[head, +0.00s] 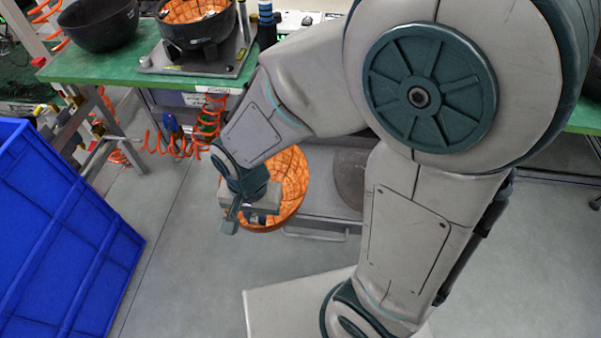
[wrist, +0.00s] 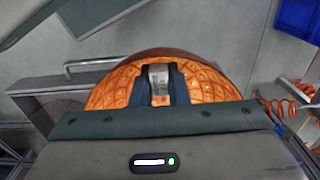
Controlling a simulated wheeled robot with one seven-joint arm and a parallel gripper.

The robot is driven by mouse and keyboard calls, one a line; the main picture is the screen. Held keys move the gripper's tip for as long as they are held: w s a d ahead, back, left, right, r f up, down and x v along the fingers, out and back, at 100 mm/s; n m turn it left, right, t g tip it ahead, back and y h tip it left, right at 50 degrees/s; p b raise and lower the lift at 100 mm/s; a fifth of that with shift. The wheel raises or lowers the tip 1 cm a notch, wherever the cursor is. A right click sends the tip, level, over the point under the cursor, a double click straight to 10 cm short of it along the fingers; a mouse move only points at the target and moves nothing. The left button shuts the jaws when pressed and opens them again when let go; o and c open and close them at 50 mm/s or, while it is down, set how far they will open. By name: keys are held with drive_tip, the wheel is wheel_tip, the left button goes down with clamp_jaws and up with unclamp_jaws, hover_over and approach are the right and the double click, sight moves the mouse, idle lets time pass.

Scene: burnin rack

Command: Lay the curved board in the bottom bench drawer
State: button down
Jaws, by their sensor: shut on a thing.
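My gripper (head: 250,216) is shut on the curved board (head: 291,186), an orange, bowl-shaped piece with a grid pattern and a brown rim. The board is tilted, with its hollow orange side toward my gripper. In the wrist view my fingers (wrist: 159,86) reach onto the board (wrist: 205,82), and my gripper body hides its near part. A grey drawer (head: 318,209) stands pulled out low under the bench, with a bar handle (head: 315,236) on its front. The board overlaps the drawer's left side in the head view; I cannot tell whether they touch.
A dark round piece (head: 351,178) lies in the drawer, partly hidden by my arm. The green bench (head: 95,68) holds black bowls, one with an orange patterned inside (head: 195,10). A blue crate (head: 60,235) stands at left. Orange coiled hoses (head: 205,125) hang nearby. Floor between is clear.

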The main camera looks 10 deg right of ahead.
drive_tip(key=w+d+f, duration=0.1)
drive_tip(key=w, duration=0.2)
drive_tip(key=w+d+f+b, duration=0.1)
drive_tip(key=w+f, duration=0.1)
drive_tip(key=w, duration=0.1)
drive_tip(key=w+d+f, duration=0.1)
drive_tip(key=w+f, duration=0.1)
drive_tip(key=w, duration=0.1)
drive_tip(key=shift+w+d+f+b, duration=0.25)
drive_tip(key=shift+w+d+b, duration=0.05)
drive_tip(key=shift+w+d, duration=0.1)
drive_tip(key=shift+w+d+f+b, duration=0.15)
drive_tip(key=shift+w+d+f, duration=0.1)
drive_tip(key=shift+w+f, duration=0.4)
drive_tip(key=shift+w+d+f+b, duration=0.2)
drive_tip(key=shift+w+f, duration=0.25)
drive_tip(key=shift+w, duration=0.25)
drive_tip(key=shift+f, duration=0.15)
drive_tip(key=c, duration=1.4)
unclamp_jaws()
